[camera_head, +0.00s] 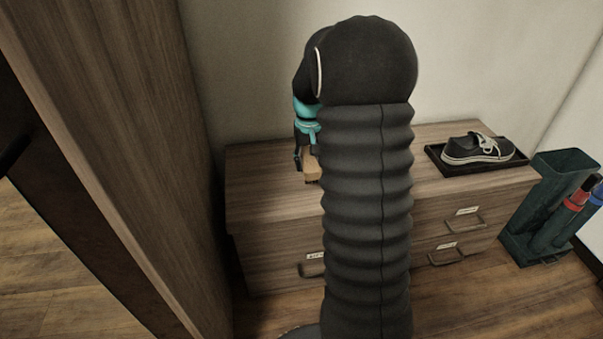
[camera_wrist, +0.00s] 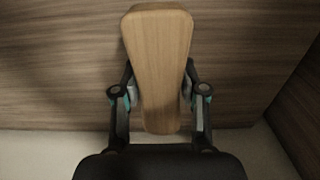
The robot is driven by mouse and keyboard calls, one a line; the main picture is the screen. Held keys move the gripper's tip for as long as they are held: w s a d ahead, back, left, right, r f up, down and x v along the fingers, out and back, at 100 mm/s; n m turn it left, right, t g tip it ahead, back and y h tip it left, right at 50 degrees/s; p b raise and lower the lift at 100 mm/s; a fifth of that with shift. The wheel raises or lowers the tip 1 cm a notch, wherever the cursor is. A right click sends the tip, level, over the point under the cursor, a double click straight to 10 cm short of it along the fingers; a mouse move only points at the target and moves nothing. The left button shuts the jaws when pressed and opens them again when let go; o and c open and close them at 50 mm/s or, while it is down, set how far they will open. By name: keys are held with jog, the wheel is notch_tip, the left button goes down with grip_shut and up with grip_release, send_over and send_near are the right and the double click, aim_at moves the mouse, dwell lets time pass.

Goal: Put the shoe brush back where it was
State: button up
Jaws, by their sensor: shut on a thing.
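My gripper (camera_wrist: 160,104) is shut on the shoe brush (camera_wrist: 158,50), whose light wooden back faces the camera in the wrist view. Its bristles cannot be seen there. In the head view a small wooden part of the brush (camera_head: 312,169) shows below my gripper (camera_head: 306,155), just over the left part of the cabinet top. My own arm hides the rest of it. I cannot tell whether the brush touches the cabinet top.
The wooden cabinet (camera_head: 262,192) has labelled drawers with handles. A black tray (camera_head: 440,166) with a dark shoe (camera_head: 474,149) sits on its right end. A green stand (camera_head: 545,215) with umbrellas is right of it. A tall wooden panel (camera_head: 130,130) stands close on the left.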

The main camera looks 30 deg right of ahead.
aim_at(302, 183)
jog(key=shift+w+a+f, duration=0.6)
jog(key=shift+a+f, duration=0.05)
jog(key=shift+f, duration=1.85)
jog(key=shift+f, duration=0.15)
jog(key=o, duration=1)
